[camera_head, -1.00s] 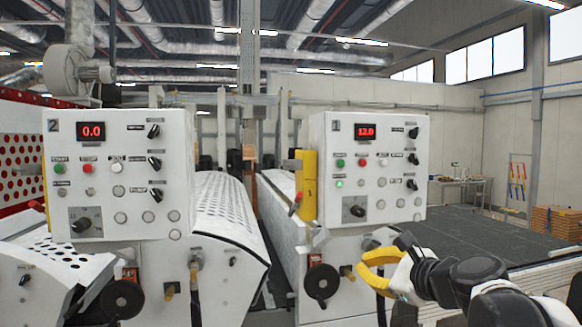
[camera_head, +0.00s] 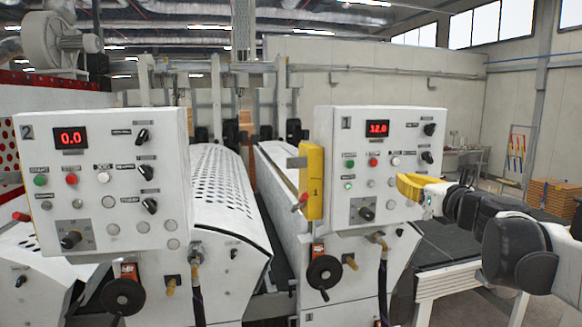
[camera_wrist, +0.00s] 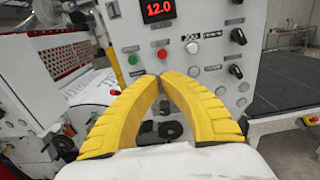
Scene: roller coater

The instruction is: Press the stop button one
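The control panel marked 1 (camera_head: 334,140) stands right of centre in the head view, its display (camera_head: 377,127) lit red. Its red stop button (camera_head: 374,162) sits below the display, right of a green button (camera_head: 350,163). In the wrist view the red button (camera_wrist: 163,54) shows just above the fingertips, with the green button (camera_wrist: 132,59) to its left. My gripper (camera_head: 402,181) has yellow fingers and is to the right of the red button and a little lower in the head view. In the wrist view its fingertips (camera_wrist: 163,77) meet and hold nothing. They look apart from the panel.
A second panel marked 2 (camera_head: 100,185), reading 0.0, stands at the left with its own red button (camera_head: 71,180). A yellow box (camera_head: 313,180) with a red-tipped lever sticks out at panel 1's left side. Handwheels (camera_head: 324,272) sit below. A dark conveyor lies right.

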